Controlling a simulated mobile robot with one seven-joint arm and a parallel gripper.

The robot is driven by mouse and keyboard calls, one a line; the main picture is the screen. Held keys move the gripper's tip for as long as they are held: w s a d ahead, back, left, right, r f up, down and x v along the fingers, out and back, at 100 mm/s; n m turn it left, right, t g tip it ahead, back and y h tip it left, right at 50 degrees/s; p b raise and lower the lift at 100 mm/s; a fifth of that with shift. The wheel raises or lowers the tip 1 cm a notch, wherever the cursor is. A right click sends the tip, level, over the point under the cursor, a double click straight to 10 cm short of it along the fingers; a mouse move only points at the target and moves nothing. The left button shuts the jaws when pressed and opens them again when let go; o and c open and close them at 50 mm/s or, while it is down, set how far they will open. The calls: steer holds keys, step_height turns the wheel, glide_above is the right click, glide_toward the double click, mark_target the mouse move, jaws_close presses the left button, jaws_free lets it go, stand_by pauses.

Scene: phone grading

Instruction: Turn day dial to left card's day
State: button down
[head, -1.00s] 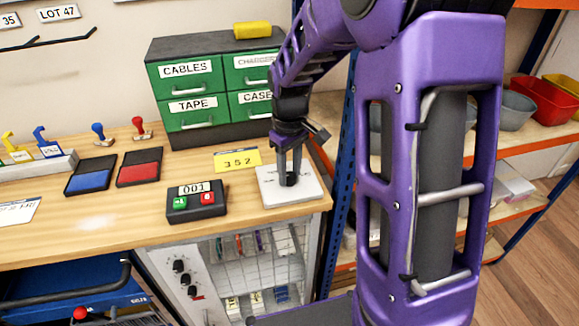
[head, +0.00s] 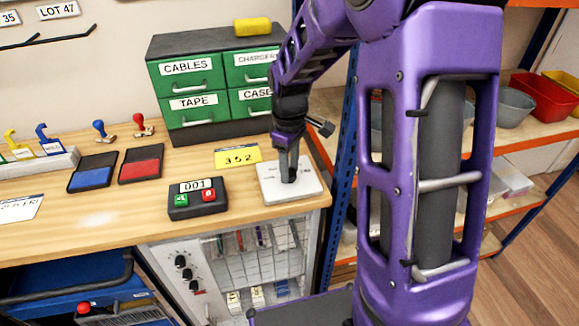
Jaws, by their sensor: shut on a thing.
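A white square plate (head: 272,192) lies on the bench near its right front corner, with the day dial's dark knob in its middle. My gripper (head: 289,178) points straight down over the plate and is shut on the knob. The fingers hide most of the knob, so I cannot read which day it points to. A white card (head: 18,208) lies at the bench's left, cut by the picture edge; its print seems to end in FRI. A yellow card (head: 238,157) reading 352 lies behind the plate.
A black counter box (head: 198,211) reading 001, with green and red buttons, stands left of the plate. Blue (head: 93,178) and red (head: 141,168) ink pads lie further left. A green drawer cabinet (head: 205,125) stands behind. A blue rack post (head: 343,165) rises close on the right.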

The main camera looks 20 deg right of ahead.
steer(key=shift+c, duration=2.2)
jaws_free()
step_height(320, 180, up, 18)
steer(key=shift+f+p, duration=0.25)
steer(key=shift+p, duration=0.15)
